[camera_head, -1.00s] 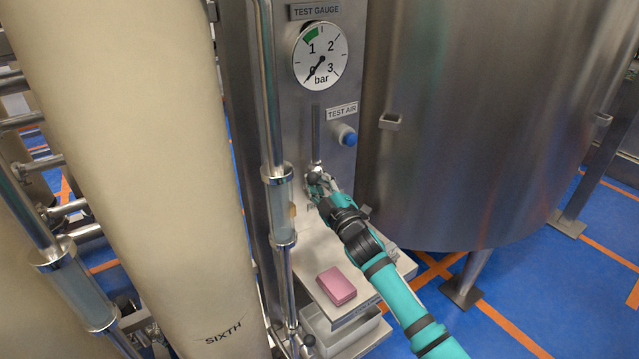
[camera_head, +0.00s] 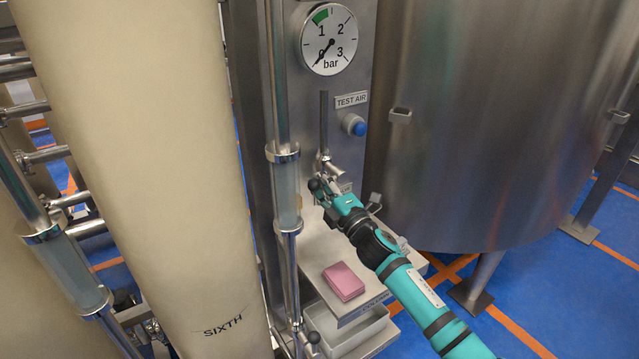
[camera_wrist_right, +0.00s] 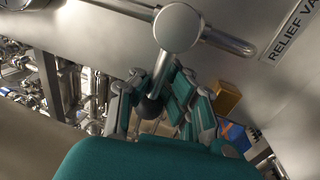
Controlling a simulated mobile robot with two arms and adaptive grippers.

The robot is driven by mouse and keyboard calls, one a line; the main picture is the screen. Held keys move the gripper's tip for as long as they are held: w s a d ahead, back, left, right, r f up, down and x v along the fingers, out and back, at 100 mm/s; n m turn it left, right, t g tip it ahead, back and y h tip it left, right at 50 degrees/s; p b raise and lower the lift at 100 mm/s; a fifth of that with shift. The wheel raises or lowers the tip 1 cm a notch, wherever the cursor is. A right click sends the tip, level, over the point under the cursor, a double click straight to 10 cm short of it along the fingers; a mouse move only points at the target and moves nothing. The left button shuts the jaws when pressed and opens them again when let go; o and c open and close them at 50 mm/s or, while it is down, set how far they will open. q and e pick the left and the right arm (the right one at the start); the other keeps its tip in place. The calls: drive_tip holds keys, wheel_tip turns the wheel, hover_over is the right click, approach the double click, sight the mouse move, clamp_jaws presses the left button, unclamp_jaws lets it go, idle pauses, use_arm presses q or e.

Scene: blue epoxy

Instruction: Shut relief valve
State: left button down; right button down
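The relief valve (camera_head: 325,166) is a small metal fitting on the steel panel, below the TEST AIR label, partly hidden by my gripper. In the right wrist view its round silver hub (camera_wrist_right: 178,27) shows close up, with a lever running down from it to a dark knob (camera_wrist_right: 152,104). A cut-off RELIEF VA label is at the right. My right gripper (camera_head: 322,188) is at the valve. In the wrist view its fingers (camera_wrist_right: 158,100) stand apart on either side of the lever and knob, with gaps visible. My left gripper is out of view.
Above are the pressure gauge (camera_head: 329,39), needle near 0, and a blue button (camera_head: 359,128). A pink block (camera_head: 344,281) lies on the metal shelf (camera_head: 408,272) below. A steel tank (camera_head: 480,130) stands close right, and vertical pipes (camera_head: 285,190) and a beige column (camera_head: 150,180) left.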

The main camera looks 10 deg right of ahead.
drive_tip(key=shift+s+a+f, duration=0.2)
drive_tip(key=shift+a+f, duration=0.1)
drive_tip(key=shift+f, duration=0.15)
drive_tip(key=c, duration=1.5)
unclamp_jaws()
drive_tip(key=shift+s+d+r, duration=0.2)
drive_tip(key=shift+s+r, duration=0.05)
drive_tip(key=shift+s, duration=0.1)
drive_tip(key=shift+o, duration=1.4)
drive_tip(key=shift+s+r, duration=0.1)
drive_tip(key=shift+r, duration=0.05)
drive_tip(key=shift+o, duration=1)
drive_tip(key=shift+a, duration=0.15)
drive_tip(key=shift+w, duration=0.2)
drive_tip(key=shift+s+d, duration=0.15)
drive_tip(key=shift+d, duration=0.1)
drive_tip(key=v, duration=1.1)
drive_tip(key=shift+s, duration=0.35)
